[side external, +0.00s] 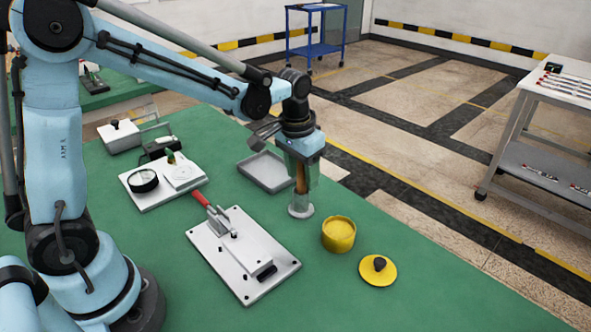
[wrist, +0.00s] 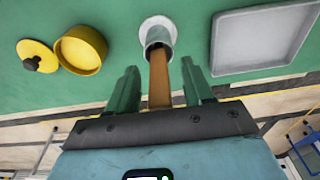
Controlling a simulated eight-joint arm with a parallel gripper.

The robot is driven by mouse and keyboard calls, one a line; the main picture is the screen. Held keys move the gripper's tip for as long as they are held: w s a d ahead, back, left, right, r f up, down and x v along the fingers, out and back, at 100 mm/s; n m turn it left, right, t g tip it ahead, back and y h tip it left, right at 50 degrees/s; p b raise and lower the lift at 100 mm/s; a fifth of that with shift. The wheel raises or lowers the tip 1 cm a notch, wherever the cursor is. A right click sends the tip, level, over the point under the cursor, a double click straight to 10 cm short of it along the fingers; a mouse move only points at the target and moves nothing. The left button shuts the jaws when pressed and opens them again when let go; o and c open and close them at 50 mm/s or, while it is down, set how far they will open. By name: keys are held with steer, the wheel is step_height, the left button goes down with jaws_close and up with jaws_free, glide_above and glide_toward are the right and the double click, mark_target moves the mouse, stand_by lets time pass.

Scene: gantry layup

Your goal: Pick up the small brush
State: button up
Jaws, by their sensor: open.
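The small brush shows as a brown wooden handle (side external: 300,183) standing upright in a small grey metal holder (side external: 300,209) with a round flange on the green table. Its head is hidden inside the holder. My gripper (side external: 302,168) points down over the holder with the handle between its fingers. In the wrist view the brown handle (wrist: 159,82) runs between the two green fingers of my gripper (wrist: 160,74), with a gap on each side. The fingers are open and the holder mouth (wrist: 158,36) lies just beyond their tips.
A yellow pot (side external: 339,235) and its yellow lid (side external: 378,270) stand close to the right. A grey tray (side external: 266,171) lies behind on the left. A white plate with a red-handled clamp (side external: 240,255) is in front. The table's right front is clear.

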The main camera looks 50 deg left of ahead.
jaws_close()
stand_by(0.3)
steer(key=shift+r, duration=0.1)
steer(key=shift+r, duration=4.9)
